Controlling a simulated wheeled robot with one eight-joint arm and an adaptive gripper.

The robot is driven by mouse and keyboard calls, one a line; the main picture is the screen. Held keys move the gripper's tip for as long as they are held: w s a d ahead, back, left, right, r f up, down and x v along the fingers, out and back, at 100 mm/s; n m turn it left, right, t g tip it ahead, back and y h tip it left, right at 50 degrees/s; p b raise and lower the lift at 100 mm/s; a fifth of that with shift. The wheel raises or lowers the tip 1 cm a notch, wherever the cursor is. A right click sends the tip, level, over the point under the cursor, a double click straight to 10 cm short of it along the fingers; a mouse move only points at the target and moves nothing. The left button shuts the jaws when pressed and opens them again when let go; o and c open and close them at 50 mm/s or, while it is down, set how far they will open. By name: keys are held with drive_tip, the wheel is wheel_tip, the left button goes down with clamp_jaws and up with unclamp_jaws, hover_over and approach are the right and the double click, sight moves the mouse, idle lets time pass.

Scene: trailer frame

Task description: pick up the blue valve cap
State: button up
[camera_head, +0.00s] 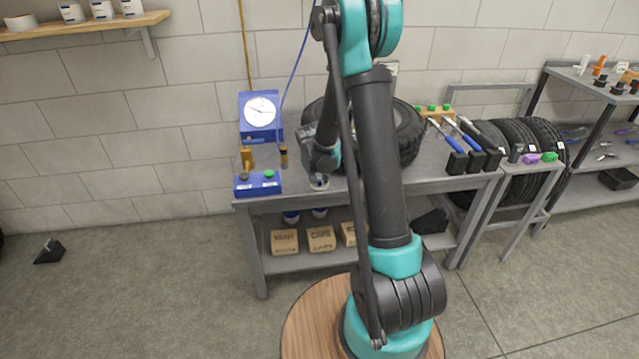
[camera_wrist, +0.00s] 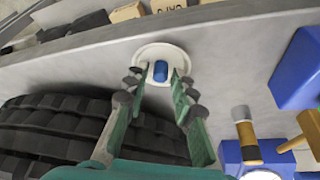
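The blue valve cap (camera_wrist: 161,71) stands in the middle of a small round white dish (camera_wrist: 144,54) on the grey bench top, near the bench edge. My gripper (camera_wrist: 157,82) is open, with one finger on each side of the cap. A small gap shows between each finger and the cap in the wrist view. In the head view my gripper (camera_head: 320,173) is low over the front edge of the workbench (camera_head: 450,183), and the dish (camera_head: 319,185) shows just under it. The cap is hidden or too small to tell there.
A black tyre (camera_head: 408,132) lies on the bench close to the gripper. A blue gauge (camera_head: 260,125), a blue block (camera_head: 257,189) with knobs and a brass-banded piece (camera_head: 283,158) stand to the left. Blue-handled tools (camera_head: 452,143) stand at right. Boxes (camera_head: 284,241) sit on the lower shelf.

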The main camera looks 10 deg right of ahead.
drive_tip(key=c, duration=0.6)
drive_tip(key=shift+o, duration=0.2)
drive_tip(key=shift+r, duration=0.15)
